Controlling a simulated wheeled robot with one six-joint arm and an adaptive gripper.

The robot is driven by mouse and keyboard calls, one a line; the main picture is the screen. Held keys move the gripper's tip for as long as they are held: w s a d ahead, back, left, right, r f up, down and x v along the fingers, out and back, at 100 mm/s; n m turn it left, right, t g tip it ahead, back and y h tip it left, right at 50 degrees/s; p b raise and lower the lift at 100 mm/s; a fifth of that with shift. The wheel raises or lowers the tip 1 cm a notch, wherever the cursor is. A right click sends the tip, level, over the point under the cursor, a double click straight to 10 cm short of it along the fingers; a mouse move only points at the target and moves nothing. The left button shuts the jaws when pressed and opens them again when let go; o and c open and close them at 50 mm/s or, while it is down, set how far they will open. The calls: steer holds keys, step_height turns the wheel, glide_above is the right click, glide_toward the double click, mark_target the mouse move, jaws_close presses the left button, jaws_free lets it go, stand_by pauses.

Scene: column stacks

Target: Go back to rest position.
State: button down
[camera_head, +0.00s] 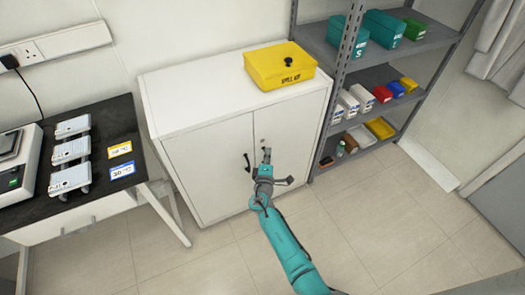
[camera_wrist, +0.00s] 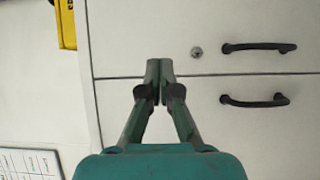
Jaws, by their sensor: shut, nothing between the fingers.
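My gripper (camera_head: 267,153) is in front of the white cabinet (camera_head: 205,165), close to its doors near the black handles. In the wrist view my gripper (camera_wrist: 160,68) has its two fingertips together with nothing between them. The cabinet doors (camera_wrist: 140,35) look shut, with two black handles (camera_wrist: 258,47) and a round lock (camera_wrist: 196,52) to the right of the fingertips. I cannot tell whether the fingertips touch the door.
A yellow spill kit box (camera_head: 280,70) sits on the cabinet. A dark-topped table (camera_head: 110,115) with several grey devices and a scale stands at the left. A grey shelf rack (camera_head: 425,48) with bins stands at the right. The tiled floor (camera_head: 400,225) is clear at the front right.

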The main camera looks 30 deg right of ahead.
steer(key=s+d, duration=0.5)
steer(key=shift+s+d, duration=0.15)
steer(key=shift+s, duration=0.05)
steer(key=s+a+f+m+g+y, duration=0.1)
steer(key=s+a+f+y, duration=0.15)
steer(key=s, duration=0.55)
steer(key=s+a+f+m+y, duration=0.15)
steer(key=s+a, duration=0.25)
steer(key=s, duration=0.4)
steer(key=s+a+f+m+g+y, duration=0.1)
steer(key=s+a+f+y, duration=0.15)
steer(key=s, duration=0.55)
steer(key=s+a+r+m+y, duration=0.1)
steer(key=s+a+r+m, duration=0.1)
steer(key=s+a+r, duration=0.5)
steer(key=s+a+r+m+y, duration=0.15)
steer(key=s+r, duration=0.25)
steer(key=s, duration=0.8)
steer(key=s+r+m+t, duration=0.1)
steer(key=s+r+m, duration=0.3)
steer(key=r, duration=0.9)
steer(key=shift+s+d+r+m+t+y, duration=0.2)
steer(key=shift+s+d+m+t+y, duration=0.1)
steer(key=shift+s, duration=0.7)
